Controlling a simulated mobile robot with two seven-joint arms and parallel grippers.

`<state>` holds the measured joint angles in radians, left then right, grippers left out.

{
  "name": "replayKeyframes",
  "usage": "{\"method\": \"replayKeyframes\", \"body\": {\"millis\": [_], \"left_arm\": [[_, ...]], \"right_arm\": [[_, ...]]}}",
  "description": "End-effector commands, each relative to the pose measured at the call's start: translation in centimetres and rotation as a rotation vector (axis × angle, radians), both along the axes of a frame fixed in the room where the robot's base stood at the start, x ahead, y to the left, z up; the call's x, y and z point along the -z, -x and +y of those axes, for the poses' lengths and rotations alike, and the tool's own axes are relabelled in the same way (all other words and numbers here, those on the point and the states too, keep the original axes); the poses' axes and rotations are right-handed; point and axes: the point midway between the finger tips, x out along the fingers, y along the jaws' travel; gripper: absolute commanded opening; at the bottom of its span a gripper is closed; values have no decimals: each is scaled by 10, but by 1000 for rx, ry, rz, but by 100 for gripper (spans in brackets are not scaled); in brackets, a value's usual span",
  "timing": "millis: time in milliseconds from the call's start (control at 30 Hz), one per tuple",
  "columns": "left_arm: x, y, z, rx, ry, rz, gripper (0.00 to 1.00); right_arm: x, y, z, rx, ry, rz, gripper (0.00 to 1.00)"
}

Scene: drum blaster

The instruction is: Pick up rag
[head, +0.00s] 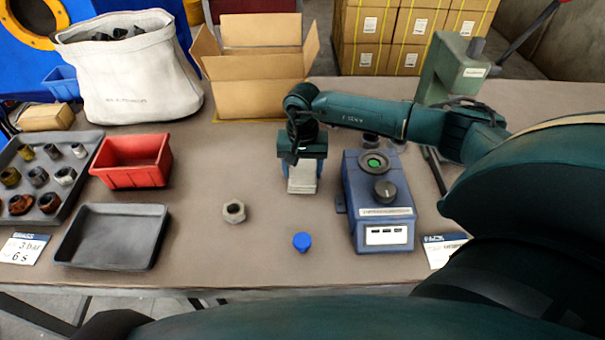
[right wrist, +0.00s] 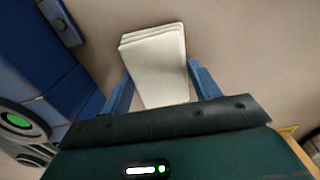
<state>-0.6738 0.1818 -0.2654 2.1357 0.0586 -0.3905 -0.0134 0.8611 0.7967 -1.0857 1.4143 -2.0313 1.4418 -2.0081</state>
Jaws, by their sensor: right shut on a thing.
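In the right wrist view the rag (right wrist: 155,60) shows several stacked layers at one end. It lies between the two blue fingers of my right gripper (right wrist: 160,78), which are shut on it. Whether the rag touches the table cannot be told. My left gripper is not in view.
A blue device (head: 379,205) with a green port and black knob stands just right of the rag. A blue cap (head: 302,242) and a metal nut (head: 234,211) lie nearer. An open cardboard box (head: 258,85) stands behind. A red bin (head: 132,160) and empty grey tray (head: 112,236) are left.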

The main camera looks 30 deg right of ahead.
Motion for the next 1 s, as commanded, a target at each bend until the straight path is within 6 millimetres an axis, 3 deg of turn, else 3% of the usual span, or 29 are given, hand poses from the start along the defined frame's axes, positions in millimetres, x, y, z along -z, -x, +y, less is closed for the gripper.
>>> {"method": "replayKeyframes", "body": {"millis": [133,433,800,1000], "left_arm": [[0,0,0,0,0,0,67],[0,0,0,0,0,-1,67],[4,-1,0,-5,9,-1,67],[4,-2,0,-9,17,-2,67]], "right_arm": [[0,0,0,0,0,0,39],[-7,-1,0,0,0,-2,39],[-75,-1,0,-1,0,-6,39],[-97,0,-1,1,1,-1,39]]}}
